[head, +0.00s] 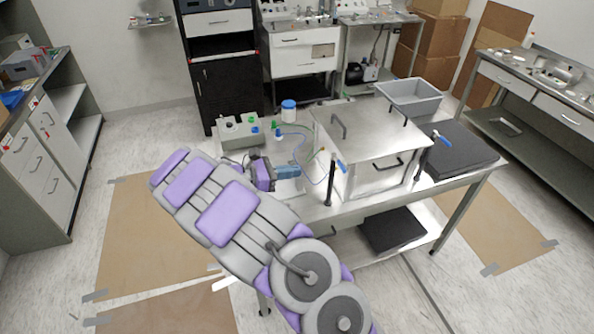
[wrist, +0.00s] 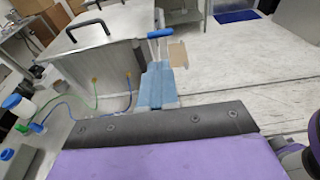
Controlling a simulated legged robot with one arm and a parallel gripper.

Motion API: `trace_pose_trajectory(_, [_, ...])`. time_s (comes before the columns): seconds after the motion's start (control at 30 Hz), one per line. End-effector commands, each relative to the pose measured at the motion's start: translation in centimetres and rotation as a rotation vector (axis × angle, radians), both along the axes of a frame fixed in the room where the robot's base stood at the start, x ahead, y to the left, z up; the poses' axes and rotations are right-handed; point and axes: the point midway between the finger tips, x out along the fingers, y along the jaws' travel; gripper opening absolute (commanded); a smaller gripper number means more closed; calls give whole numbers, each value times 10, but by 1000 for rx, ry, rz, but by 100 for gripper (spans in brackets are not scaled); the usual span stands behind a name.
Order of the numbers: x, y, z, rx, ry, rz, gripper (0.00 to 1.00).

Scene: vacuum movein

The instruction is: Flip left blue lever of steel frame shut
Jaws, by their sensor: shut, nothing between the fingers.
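The steel frame is a box (head: 362,140) with black handles, standing on the metal table. Its left blue lever (head: 341,166) sits at the top of a dark post by the box's front left corner and is tilted. In the wrist view, a blue lever bar (wrist: 161,33) on pale metal arms shows just beyond the fingertips. My gripper (head: 289,172) is shut and empty, left of the left lever. Its blue fingers (wrist: 157,86) point towards the lever in the wrist view; whether they touch it I cannot tell. The right blue lever (head: 440,137) is at the box's right side.
A grey control box (head: 238,131), a blue-capped jar (head: 288,110) and thin coloured tubes lie left of the steel box. A grey tray (head: 410,95) and a black slab (head: 458,152) are on the right. Open floor lies in front of the table.

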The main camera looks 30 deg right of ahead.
Motion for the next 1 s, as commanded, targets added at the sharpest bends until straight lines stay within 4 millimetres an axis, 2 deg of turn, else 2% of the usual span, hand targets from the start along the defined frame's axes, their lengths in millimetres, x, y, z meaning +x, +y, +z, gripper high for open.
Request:
trace_pose_trajectory(0.03, [-4, -15, -4, 3, 1, -6, 0])
trace_pose_trajectory(0.2, [-13, -60, -14, 15, 3, -9, 0])
trace_pose_trajectory(0.33, [-19, -86, -19, 16, 3, -10, 0])
trace_pose_trajectory(0.43, [-22, -95, -21, 12, 3, -8, 0])
trace_pose_trajectory(0.77, [-26, -102, -20, 0, 2, -4, 0])
trace_pose_trajectory(1.0, [-26, -116, -24, 12, 2, -4, 0])
